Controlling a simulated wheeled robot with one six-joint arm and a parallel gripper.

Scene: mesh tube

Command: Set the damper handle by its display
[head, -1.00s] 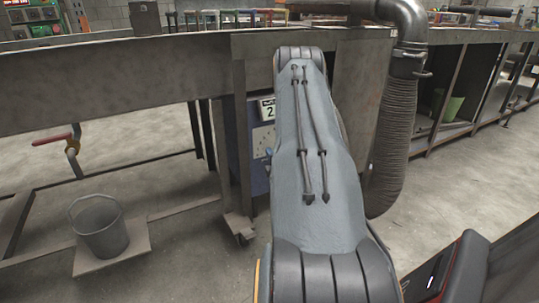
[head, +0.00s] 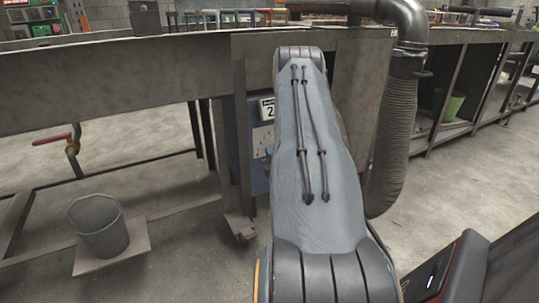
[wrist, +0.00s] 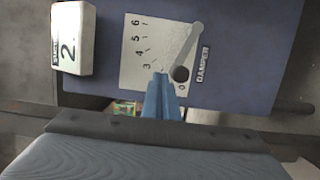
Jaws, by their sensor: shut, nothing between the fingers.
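The damper panel (wrist: 225,60) is blue, with a white dial plate (wrist: 150,35), and fills the upper wrist view sideways. The grey damper handle (wrist: 190,48) runs from its upper pivot to a dark round knob (wrist: 180,74), pointing close to the 0. The digits 3 to 6 show on the dial; the marks between 0 and 3 are hidden behind my fingers. The white display (wrist: 68,47) reads 2. My gripper (wrist: 160,80) is shut and empty, its blue fingers just left of the knob; I cannot tell whether they touch it. In the head view my arm partly hides the panel (head: 261,143) and display (head: 267,109).
A grey metal bench (head: 120,85) stands before the panel's left side. A ribbed hose (head: 393,130) hangs just right of my arm. A bucket (head: 99,226) stands on a low board at the left. A red-handled valve (head: 55,139) is above it.

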